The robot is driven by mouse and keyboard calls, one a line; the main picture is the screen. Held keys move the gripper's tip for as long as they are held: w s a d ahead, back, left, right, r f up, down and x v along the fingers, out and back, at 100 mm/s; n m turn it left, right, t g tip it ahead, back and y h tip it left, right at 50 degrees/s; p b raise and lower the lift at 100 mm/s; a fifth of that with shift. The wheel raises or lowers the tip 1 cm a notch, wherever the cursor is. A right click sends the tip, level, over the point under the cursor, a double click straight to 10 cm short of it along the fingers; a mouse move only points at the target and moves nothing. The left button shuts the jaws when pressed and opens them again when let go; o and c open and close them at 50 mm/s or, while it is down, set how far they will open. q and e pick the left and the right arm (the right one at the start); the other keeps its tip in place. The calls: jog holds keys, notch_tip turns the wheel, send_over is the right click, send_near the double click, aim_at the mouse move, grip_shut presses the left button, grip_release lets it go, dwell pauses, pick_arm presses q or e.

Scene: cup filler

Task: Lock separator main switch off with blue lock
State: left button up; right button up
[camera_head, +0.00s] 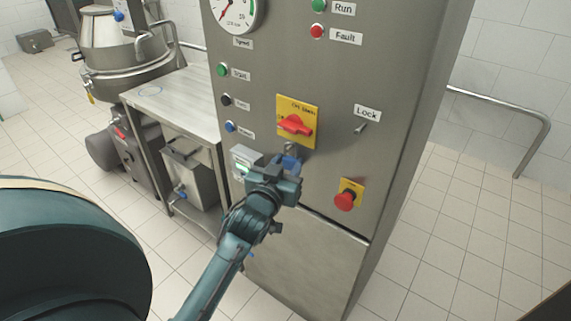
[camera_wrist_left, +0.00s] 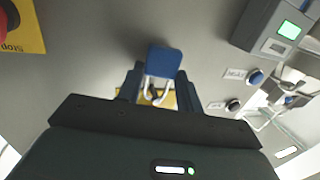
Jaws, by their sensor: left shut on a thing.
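The main switch (camera_head: 296,125) is a red rotary handle on a yellow plate on the steel cabinet front. Its handle lies roughly sideways, slightly tilted. My left gripper (camera_head: 286,172) is just below the plate, shut on the blue lock (camera_head: 291,162). In the left wrist view the blue lock (camera_wrist_left: 164,62) sits between the two fingers, its silver shackle (camera_wrist_left: 155,95) pointing toward the yellow plate (camera_wrist_left: 169,101). The shackle is near the plate's lower edge; I cannot tell whether it passes through anything. The red handle is mostly hidden in the wrist view. My right gripper is not in view.
A bare metal peg (camera_head: 360,129) sits under the "Lock" label. A red emergency button (camera_head: 345,201) on yellow is lower right. A grey box with a green display (camera_head: 244,161) juts out left of the gripper. Several buttons line the cabinet's left side. A steel table (camera_head: 172,98) stands left.

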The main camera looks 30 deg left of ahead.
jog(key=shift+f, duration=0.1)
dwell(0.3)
pick_arm(q)
jog(key=o, duration=1.1)
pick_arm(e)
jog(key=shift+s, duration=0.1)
pick_arm(q)
jog(key=f+v, duration=0.1)
jog(key=v, duration=1.2)
jog(key=s+d+f+m+g+h+p, duration=0.5)
jog(key=s+d+f+p, duration=0.3)
jog(key=d, duration=0.5)
notch_tip(320, 180, down, 3)
jog(key=shift+s+r+g+h, duration=0.1)
jog(key=shift+s+g+h, duration=0.2)
jog(key=shift+g+h, duration=0.5)
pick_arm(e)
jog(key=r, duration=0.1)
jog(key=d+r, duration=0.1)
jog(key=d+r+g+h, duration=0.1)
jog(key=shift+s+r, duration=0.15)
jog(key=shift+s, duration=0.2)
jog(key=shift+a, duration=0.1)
